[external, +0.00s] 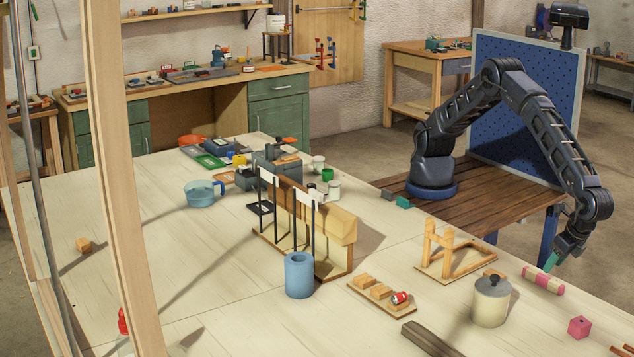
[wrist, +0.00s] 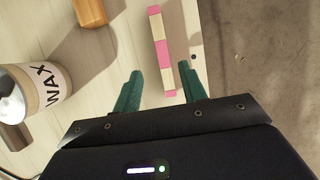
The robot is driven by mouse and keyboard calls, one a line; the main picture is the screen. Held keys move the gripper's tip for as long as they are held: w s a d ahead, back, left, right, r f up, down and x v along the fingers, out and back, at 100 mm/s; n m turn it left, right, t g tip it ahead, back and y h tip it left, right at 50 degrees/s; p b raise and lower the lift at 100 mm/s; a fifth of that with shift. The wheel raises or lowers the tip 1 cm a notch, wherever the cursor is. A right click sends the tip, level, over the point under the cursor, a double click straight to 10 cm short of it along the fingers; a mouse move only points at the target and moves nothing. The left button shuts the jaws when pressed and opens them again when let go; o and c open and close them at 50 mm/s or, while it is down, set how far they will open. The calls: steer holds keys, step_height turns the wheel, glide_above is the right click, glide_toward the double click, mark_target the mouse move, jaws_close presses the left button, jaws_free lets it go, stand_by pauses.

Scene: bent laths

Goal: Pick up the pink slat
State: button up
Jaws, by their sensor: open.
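The pink slat (external: 543,281) is a short straight piece with pink and cream bands. It lies on the pale table near its right edge. In the wrist view the slat (wrist: 161,50) runs nearly upright in the picture, with its near end between the two green fingers. The wrist view shows my gripper (wrist: 160,69) with nothing held and a gap on both sides of the slat. How far the fingertips are above it is hard to tell.
A wax tin (external: 491,302) with a dark knob stands left of the slat; it also shows in the wrist view (wrist: 50,84). The table edge is close by.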

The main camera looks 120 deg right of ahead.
mark_target(544, 276)
steer(key=shift+s+x, duration=0.15)
steer(key=shift+x, duration=1.3)
steer(key=shift+s+x, duration=0.15)
steer(key=shift+x, duration=1.3)
jaws_close()
